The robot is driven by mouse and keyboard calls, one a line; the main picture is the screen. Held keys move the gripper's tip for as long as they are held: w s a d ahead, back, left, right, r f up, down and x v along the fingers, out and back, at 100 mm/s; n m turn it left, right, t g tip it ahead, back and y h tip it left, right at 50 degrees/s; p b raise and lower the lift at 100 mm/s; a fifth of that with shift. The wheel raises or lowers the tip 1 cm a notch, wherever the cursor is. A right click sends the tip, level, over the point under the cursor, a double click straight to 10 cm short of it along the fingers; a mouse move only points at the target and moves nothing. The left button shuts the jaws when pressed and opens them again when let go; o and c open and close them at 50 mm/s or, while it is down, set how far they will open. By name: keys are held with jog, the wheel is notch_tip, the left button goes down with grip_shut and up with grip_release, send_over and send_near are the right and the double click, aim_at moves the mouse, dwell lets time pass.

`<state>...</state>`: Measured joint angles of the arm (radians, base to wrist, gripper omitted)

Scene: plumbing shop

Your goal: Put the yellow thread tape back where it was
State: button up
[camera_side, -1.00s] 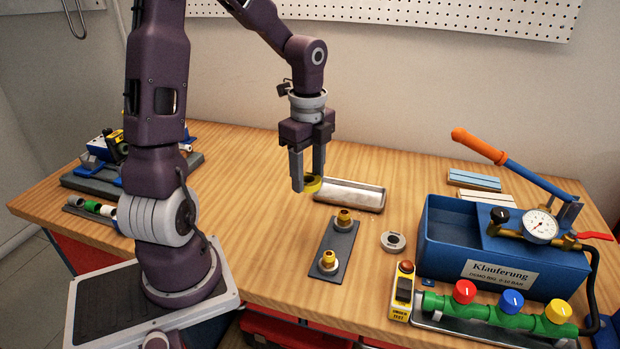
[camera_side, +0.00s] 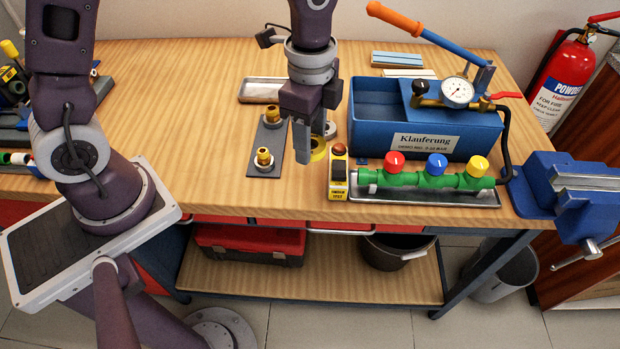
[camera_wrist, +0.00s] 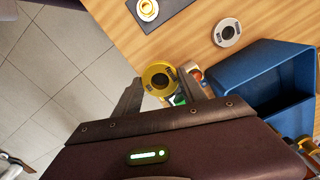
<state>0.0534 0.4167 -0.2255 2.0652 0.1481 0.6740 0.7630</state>
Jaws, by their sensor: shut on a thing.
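The yellow thread tape (camera_side: 318,150) is a yellow ring with a dark centre. My gripper (camera_side: 308,150) is shut on it, with the tape between the fingertips. In the wrist view the tape (camera_wrist: 158,77) shows between the two fingers (camera_wrist: 160,88), partly over the bench's front edge. In the side view a finger hides part of it. It hangs near the bench front, between the dark plate with brass fittings (camera_side: 266,148) and the yellow tester box (camera_side: 338,178). Its exact height above the wood is hard to tell.
A grey-white roll (camera_wrist: 228,32) lies behind the gripper. A metal tray (camera_side: 262,90) is farther back. The blue pump box (camera_side: 375,135) and green valve manifold (camera_side: 425,180) stand close on the right. The bench (camera_side: 190,120) left of the plate is clear.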

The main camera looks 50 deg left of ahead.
aim_at(311, 183)
notch_tip(311, 183, down, 9)
jog(key=shift+f, duration=0.1)
jog(key=o, duration=1.3)
jog(key=shift+f, duration=0.1)
notch_tip(311, 183, up, 12)
jog(key=shift+r, duration=0.25)
jog(key=s+a+r+n+t, duration=0.2)
jog(key=s+r+n, duration=0.2)
jog(key=s, duration=0.1)
jog(key=s+a+r+n+t, duration=0.1)
jog(key=s+a+r+n, duration=0.1)
jog(key=s+r+n, duration=0.2)
jog(key=s+a+r+n+t, duration=0.2)
jog(key=s+a+r+n, duration=0.1)
jog(key=s, duration=0.4)
jog(key=shift+r+n+t, duration=0.3)
jog(key=shift+r+n, duration=0.25)
jog(key=shift+n, duration=0.45)
